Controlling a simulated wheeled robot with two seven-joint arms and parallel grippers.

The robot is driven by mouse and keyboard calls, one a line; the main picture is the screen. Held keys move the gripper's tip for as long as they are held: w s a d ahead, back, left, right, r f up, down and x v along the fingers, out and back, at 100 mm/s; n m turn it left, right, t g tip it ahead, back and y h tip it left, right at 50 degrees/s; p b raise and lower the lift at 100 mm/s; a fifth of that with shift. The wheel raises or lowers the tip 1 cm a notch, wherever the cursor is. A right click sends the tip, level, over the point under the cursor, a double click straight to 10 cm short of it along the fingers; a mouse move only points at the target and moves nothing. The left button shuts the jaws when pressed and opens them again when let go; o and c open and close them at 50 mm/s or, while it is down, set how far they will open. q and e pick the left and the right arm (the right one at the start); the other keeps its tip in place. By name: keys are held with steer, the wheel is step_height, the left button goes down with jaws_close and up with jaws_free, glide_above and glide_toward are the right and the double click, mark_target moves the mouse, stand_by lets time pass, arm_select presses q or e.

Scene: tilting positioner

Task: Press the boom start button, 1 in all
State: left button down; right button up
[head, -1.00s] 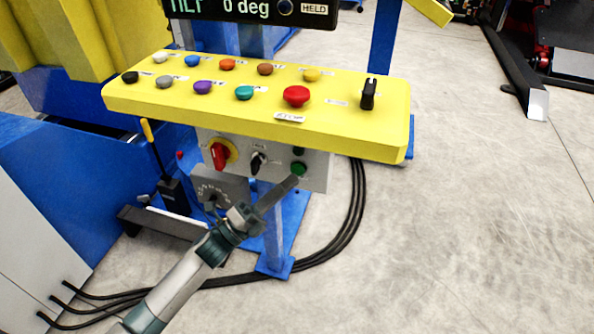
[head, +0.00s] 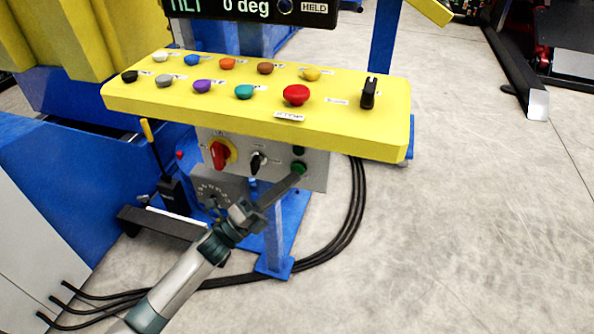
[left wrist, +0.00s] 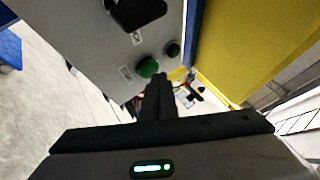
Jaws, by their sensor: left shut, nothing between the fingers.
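A green button (head: 299,168) sits on the grey panel (head: 316,180) under the yellow console; I cannot read its label to tell whether it is the boom start button. A dark button (head: 298,150) is just above it. My left gripper (head: 296,177) is shut and empty, with its fingertips at the lower edge of the green button. In the left wrist view the green button (left wrist: 147,67) is just beyond the fingertips (left wrist: 158,76); I cannot tell whether they touch. My right gripper is not in view.
The yellow console (head: 250,122) overhangs the panel and carries several coloured buttons, a red mushroom button (head: 296,95) and a black switch (head: 368,93). A red rotary switch (head: 219,155) and a black selector (head: 258,162) are left of the green button. Black cables (head: 352,215) lie on the floor.

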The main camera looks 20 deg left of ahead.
arm_select(q)
steer(key=shift+w, duration=0.45)
stand_by(0.9)
steer(key=shift+s, duration=0.85)
steer(key=shift+s+a+p, duration=0.1)
steer(key=shift+s+p, duration=0.55)
steer(key=shift+s, duration=1.9)
